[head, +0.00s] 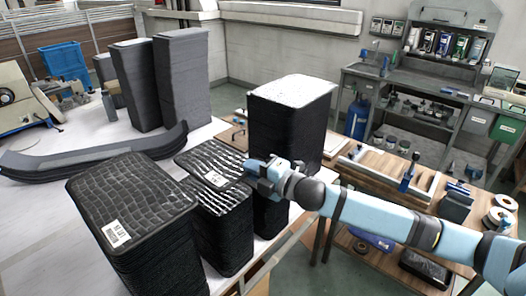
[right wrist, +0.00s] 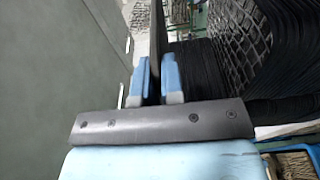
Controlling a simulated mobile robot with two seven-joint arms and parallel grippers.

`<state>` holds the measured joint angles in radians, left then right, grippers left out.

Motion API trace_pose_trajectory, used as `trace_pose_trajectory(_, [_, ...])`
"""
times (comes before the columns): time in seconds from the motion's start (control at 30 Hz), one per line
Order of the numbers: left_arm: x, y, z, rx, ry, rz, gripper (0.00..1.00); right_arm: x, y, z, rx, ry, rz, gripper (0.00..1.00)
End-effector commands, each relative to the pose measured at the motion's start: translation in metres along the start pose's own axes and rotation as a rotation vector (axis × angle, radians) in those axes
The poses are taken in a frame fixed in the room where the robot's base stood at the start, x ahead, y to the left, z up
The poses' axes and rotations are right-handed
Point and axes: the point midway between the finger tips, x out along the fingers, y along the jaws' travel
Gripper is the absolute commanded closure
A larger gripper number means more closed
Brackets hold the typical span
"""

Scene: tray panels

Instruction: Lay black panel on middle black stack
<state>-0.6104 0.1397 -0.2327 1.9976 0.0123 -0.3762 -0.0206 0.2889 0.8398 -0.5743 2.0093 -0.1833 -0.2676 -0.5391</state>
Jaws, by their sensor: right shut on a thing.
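A thin black panel (head: 207,156) with a ribbed, shiny top and a white label is held at its right edge by my right gripper (head: 256,177). In the right wrist view my blue fingers (right wrist: 158,82) are closed on the thin dark panel (right wrist: 155,40), which is seen edge-on. The panel is over the middle black stack (head: 222,235), covering much of its top. I cannot tell whether it touches the stack. Part of the stack top shows in front of the panel. My left gripper is not in view.
A black stack (head: 155,250) with a labelled top stands at the front left, close beside the middle one. A taller black stack (head: 290,125) stands behind right. Tall grey stacks (head: 182,80) and curved dark pieces (head: 95,155) are at the left. A wooden workbench (head: 390,190) is at the right.

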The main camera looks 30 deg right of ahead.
Motion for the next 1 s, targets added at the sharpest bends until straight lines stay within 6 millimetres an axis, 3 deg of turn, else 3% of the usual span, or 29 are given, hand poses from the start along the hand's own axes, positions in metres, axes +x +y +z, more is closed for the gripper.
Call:
trace_pose_trajectory(0.27, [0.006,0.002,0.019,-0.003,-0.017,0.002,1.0,0.0,-0.015,-0.002,0.001,0.006,0.0,1.0])
trace_pose_trajectory(0.8, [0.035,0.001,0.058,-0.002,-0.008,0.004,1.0,0.0,-0.068,-0.002,0.001,0.005,-0.001,1.0])
trace_pose_trajectory(1.0, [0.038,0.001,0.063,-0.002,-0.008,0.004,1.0,0.0,-0.08,-0.002,0.001,0.004,-0.001,1.0])
